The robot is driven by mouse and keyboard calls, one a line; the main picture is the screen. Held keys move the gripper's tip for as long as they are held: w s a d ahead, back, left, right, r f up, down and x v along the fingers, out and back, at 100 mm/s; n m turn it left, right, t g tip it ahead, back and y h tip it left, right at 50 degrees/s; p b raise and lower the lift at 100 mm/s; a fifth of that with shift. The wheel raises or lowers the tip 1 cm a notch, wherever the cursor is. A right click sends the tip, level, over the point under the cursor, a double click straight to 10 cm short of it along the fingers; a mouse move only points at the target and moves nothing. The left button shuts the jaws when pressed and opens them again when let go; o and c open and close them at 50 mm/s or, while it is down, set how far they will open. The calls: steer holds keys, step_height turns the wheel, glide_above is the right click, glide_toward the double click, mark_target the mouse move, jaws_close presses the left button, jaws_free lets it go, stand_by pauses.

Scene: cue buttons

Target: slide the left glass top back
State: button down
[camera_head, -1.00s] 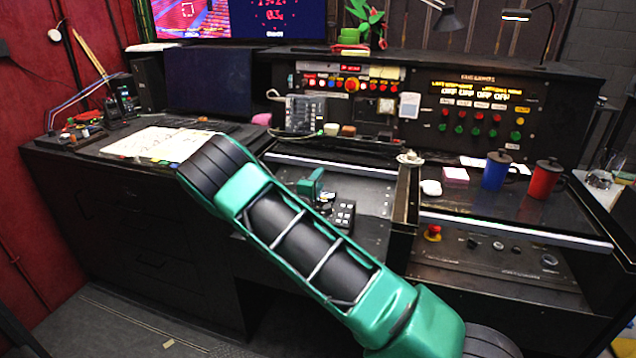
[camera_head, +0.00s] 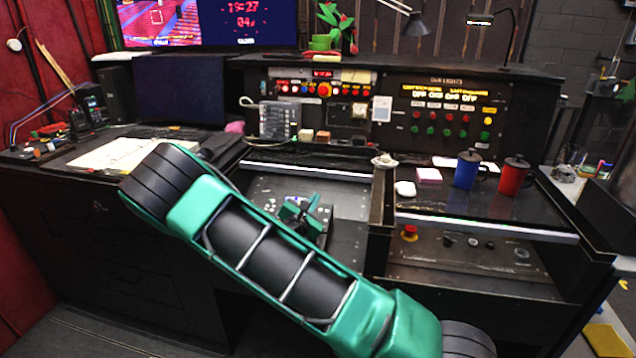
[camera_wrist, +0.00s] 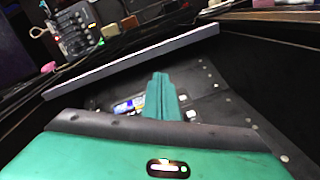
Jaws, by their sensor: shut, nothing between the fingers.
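The left glass top (camera_head: 305,158) is a dark pane with a pale front edge strip, set back in the left bay. Its strip (camera_wrist: 130,62) crosses the wrist view on a slant. In front of it a grey metal panel (camera_head: 345,235) lies uncovered, with a keypad partly hidden by my gripper. My gripper (camera_head: 292,210) is green, shut and empty, low over this panel, on the near side of the strip. In the wrist view the joined fingers (camera_wrist: 160,95) point toward the strip, with a gap seen between. Contact with the panel cannot be told.
The right glass top (camera_head: 440,205) carries a blue mug (camera_head: 466,170), a red mug (camera_head: 514,177), a pink block (camera_head: 429,175) and a white item. A dark divider (camera_head: 380,215) separates the bays. A telephone-like keypad unit (camera_head: 278,120) stands behind the left pane.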

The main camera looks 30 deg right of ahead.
steer(key=a+n+t, duration=0.1)
steer(key=a+n, duration=0.1)
steer(key=n, duration=0.4)
glide_toward(322, 175)
steer(key=shift+n+t, duration=0.3)
steer(key=x, duration=0.6)
steer(key=shift+w+d, duration=0.15)
steer(key=shift+d, duration=0.1)
